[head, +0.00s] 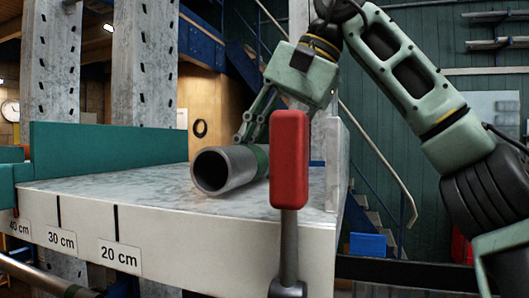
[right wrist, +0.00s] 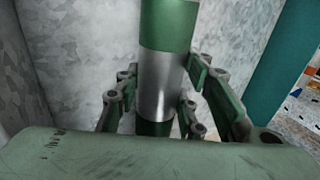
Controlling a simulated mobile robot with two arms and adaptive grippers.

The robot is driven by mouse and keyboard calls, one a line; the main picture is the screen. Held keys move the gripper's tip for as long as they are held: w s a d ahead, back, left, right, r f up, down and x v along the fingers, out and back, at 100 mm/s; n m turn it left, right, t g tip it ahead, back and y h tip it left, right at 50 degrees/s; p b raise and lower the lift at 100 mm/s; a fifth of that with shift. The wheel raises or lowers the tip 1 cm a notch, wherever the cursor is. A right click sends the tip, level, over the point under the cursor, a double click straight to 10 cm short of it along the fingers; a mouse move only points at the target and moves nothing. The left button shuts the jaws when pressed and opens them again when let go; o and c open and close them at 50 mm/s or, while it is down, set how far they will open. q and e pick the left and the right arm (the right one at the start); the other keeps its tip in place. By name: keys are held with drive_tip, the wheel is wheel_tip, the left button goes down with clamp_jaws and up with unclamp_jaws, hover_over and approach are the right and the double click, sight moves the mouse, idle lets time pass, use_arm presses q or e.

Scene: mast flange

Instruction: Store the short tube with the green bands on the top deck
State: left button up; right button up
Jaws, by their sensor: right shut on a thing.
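The short tube (head: 222,170) is grey metal with a dark hollow end and lies on its side on the light deck (head: 120,188), its open end facing front left. A green band shows toward its far end, partly behind the red handle. In the right wrist view the tube (right wrist: 162,85) shows bare metal between two green bands. My right gripper (head: 256,140) reaches down from above and is shut on the tube, with fingers on both sides of it. My left gripper is not in view.
A red-handled lever (head: 289,160) stands upright in front of the deck and hides part of the tube. A teal wall (head: 110,152) borders the deck at the back left. Length labels (head: 120,254) mark its front edge. Perforated posts (head: 145,65) stand behind. The deck's left part is clear.

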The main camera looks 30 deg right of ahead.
drive_tip(key=shift+f, duration=0.15)
drive_tip(key=o, duration=1.4)
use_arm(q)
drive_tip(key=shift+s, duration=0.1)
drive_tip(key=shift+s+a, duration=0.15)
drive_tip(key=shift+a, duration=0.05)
